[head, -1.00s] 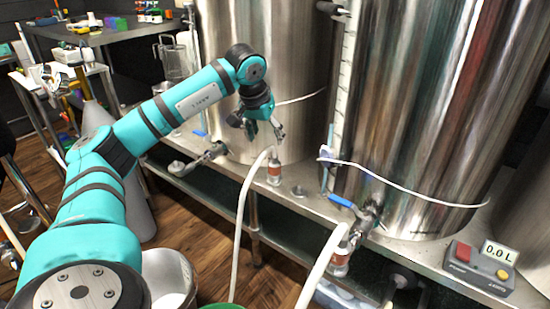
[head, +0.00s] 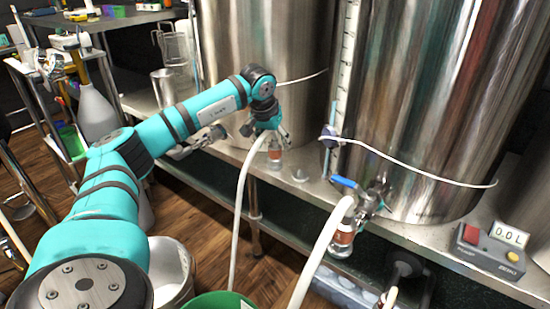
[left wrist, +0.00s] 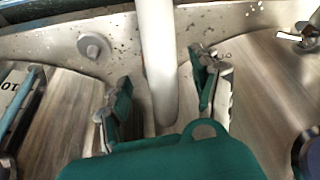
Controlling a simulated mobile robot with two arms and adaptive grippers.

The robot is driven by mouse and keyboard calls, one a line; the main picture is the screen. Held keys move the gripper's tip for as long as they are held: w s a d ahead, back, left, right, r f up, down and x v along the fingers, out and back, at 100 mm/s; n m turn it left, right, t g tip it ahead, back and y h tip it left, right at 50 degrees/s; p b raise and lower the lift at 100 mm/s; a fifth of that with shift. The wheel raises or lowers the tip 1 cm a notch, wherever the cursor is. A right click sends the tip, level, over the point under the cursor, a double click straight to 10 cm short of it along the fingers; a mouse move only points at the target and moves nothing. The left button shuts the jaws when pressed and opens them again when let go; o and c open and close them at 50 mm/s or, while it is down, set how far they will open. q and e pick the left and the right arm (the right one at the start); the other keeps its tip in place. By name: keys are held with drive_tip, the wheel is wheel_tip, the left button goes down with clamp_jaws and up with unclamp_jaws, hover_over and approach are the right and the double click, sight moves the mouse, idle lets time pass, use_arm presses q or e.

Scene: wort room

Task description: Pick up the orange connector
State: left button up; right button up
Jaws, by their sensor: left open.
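My left gripper (head: 267,133) is open, pointing down just above the first connector, at the hose's top. In the left wrist view, the white hose (left wrist: 157,55) runs between the spread fingers of my left gripper (left wrist: 161,88). The connector cannot be made out there. My right gripper is not in view.
Two big steel tanks (head: 425,90) stand on a metal bench (head: 420,235). A control box (head: 490,252) reading 0.0 L sits at the right. A metal valve (head: 192,145) is left of my gripper. A green bucket (head: 222,300) is below.

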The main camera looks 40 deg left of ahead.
sight(277, 150)
use_arm(q)
drive_tip(key=b+x, duration=0.1)
drive_tip(key=x, duration=0.1)
drive_tip(key=b+x, duration=0.2)
drive_tip(key=x, duration=0.1)
drive_tip(key=shift+w+f, duration=0.1)
drive_tip(key=shift+w, duration=0.2)
clamp_jaws()
